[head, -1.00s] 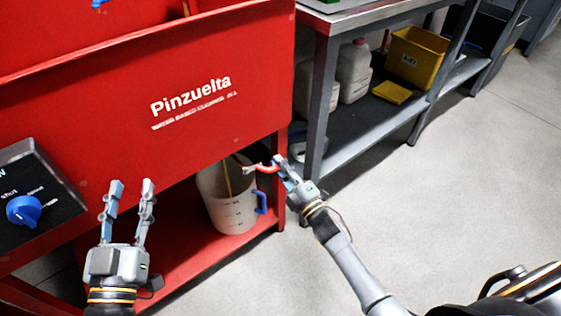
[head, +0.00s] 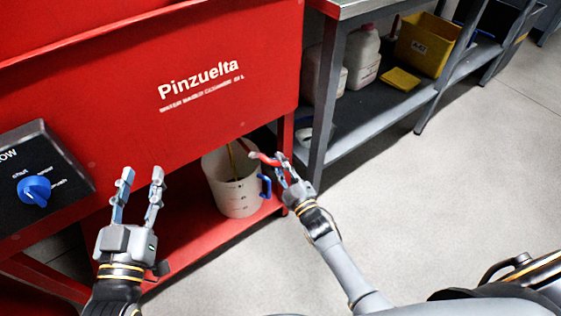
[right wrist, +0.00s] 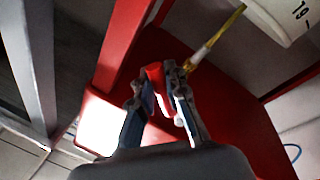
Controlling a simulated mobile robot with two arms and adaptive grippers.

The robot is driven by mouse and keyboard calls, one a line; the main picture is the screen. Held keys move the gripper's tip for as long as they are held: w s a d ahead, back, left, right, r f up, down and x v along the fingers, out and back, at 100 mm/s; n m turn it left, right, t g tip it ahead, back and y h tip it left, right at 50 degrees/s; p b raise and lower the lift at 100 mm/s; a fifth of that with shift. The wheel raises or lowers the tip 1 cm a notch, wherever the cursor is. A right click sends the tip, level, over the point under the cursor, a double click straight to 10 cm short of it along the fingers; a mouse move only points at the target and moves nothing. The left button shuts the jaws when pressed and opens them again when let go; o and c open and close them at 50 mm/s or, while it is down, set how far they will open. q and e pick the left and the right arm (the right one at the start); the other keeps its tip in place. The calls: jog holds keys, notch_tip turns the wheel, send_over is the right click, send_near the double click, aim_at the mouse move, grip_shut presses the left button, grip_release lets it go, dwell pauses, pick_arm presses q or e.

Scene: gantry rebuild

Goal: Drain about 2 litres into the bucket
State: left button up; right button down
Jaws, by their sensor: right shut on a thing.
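The white bucket (head: 236,192), with level marks and a blue handle (head: 265,187), stands upright on the red lower shelf under the washer. A thin yellowish line (head: 232,160) runs down into its mouth; it also shows in the right wrist view (right wrist: 226,30), leading from a pale metal outlet (right wrist: 195,60). I cannot tell the liquid level. My right gripper (head: 281,167) is shut on the red lever (head: 265,159) beside the bucket's rim; the lever shows between the fingers in the right wrist view (right wrist: 155,76). My left gripper (head: 142,178) is open and empty before the washer.
The red washer (head: 200,120) fills the left. Its black panel (head: 60,170) carries a blue knob (head: 34,190). A grey bench (head: 330,110) at right holds jugs (head: 363,60), a yellow bin (head: 425,45) and a yellow pad (head: 400,78). The floor at right is clear.

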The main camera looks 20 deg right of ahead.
jog(key=shift+s+f, duration=0.1)
jog(key=shift+f, duration=0.1)
jog(key=c, duration=1.3)
grip_release()
jog(key=shift+r, duration=0.15)
jog(key=v, duration=1.2)
